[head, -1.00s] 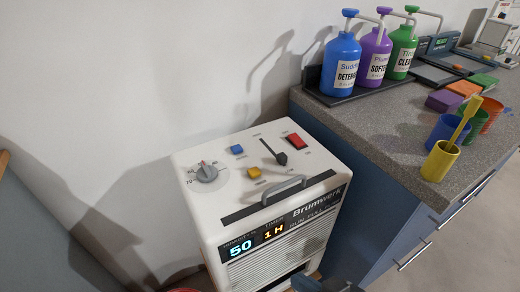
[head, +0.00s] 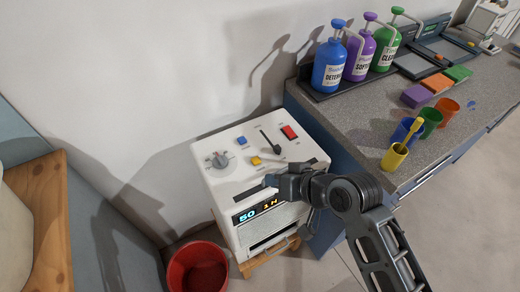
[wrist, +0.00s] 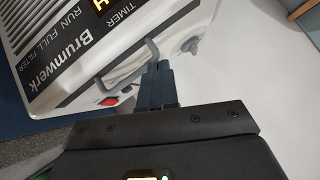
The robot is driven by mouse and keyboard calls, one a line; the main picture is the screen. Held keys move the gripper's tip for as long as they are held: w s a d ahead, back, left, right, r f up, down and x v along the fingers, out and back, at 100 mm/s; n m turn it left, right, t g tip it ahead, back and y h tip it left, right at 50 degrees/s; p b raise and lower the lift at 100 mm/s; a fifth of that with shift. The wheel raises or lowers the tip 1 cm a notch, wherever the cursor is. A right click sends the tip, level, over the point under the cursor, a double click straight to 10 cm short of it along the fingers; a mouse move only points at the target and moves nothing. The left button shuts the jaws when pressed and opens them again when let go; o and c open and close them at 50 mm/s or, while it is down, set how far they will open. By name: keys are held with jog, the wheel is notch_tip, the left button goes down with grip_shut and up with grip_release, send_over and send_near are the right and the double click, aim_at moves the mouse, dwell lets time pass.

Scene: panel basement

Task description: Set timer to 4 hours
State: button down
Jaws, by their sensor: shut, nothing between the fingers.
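My gripper (head: 272,181) is over the front part of the top, near the carry handle, short of the yellow button. In the wrist view its fingers (wrist: 158,68) are shut and empty, beside the handle (wrist: 128,68). I cannot tell whether they touch it.
A counter (head: 350,130) at right holds blue, purple and green pump bottles (head: 360,55), cups (head: 398,155) and coloured blocks (head: 418,95). A red bucket (head: 198,268) stands at the front left of the machine. A wooden surface (head: 45,215) is at far left.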

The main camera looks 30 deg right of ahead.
jog(key=w+d+r+n+g+y, duration=0.1)
jog(key=w+r+g+y, duration=0.1)
jog(key=w+r, duration=0.6)
jog(key=shift+w+d, duration=0.2)
jog(key=shift+w, duration=0.9)
jog(key=shift+f, duration=0.15)
jog(key=b, duration=0.7)
send_over(259, 161)
notch_tip(259, 161, down, 6)
jog(key=shift+f, duration=0.25)
jog(key=shift+f+b, duration=0.5)
jog(key=shift+f, duration=0.6)
jog(key=shift+f, duration=0.4)
